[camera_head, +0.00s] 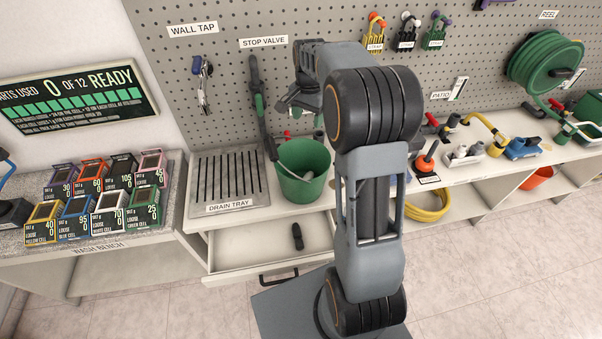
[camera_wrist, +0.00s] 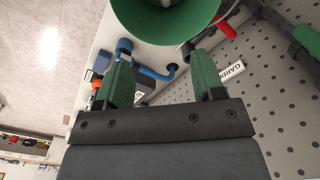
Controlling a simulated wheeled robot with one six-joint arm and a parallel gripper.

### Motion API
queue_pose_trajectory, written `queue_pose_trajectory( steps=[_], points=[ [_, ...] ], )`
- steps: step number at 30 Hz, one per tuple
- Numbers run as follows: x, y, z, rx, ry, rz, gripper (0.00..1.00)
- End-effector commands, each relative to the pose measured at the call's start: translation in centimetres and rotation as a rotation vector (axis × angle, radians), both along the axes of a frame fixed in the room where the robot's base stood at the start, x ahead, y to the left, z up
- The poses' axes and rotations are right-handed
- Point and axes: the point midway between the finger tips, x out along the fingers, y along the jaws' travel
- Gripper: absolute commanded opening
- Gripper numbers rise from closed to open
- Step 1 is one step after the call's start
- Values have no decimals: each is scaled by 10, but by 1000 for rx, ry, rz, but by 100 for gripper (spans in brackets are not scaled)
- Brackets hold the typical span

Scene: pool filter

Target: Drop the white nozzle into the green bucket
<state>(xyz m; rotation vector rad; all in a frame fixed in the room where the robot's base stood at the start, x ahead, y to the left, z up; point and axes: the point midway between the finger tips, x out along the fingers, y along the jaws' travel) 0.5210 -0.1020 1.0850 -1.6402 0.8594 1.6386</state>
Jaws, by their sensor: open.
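The green bucket (camera_head: 301,187) stands upright on the counter, right of the drain tray. It also shows at the top of the wrist view (camera_wrist: 165,34), cut off by the frame edge. A small pale thing (camera_head: 308,175) lies inside the bucket; it may be the white nozzle, but it is too small to be sure. My gripper (camera_wrist: 160,62) is open, with its two green fingers apart and nothing held between them. In the head view it is above and behind the bucket, partly hidden by my arm.
The drain tray (camera_head: 228,180) is left of the bucket. A stop valve pipe (camera_head: 262,110) rises close beside it. An open drawer (camera_head: 265,243) with a dark item juts out below. Hose fittings (camera_head: 465,150) crowd the counter to the right. A pegboard (camera_head: 230,60) stands behind.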

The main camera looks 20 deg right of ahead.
Motion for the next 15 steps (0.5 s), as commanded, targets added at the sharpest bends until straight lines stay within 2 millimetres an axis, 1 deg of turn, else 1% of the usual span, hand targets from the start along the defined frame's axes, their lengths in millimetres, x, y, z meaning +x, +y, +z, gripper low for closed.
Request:
queue_pose_trajectory(
  steps=[1,6,9,15],
  points=[
    [1,0,10,-2,-5,0,62],
    [1,0,41,-1,-4,0,62],
    [0,0,54,-1,-3,0,62],
    [0,0,69,-1,-1,0,62]
  ],
)
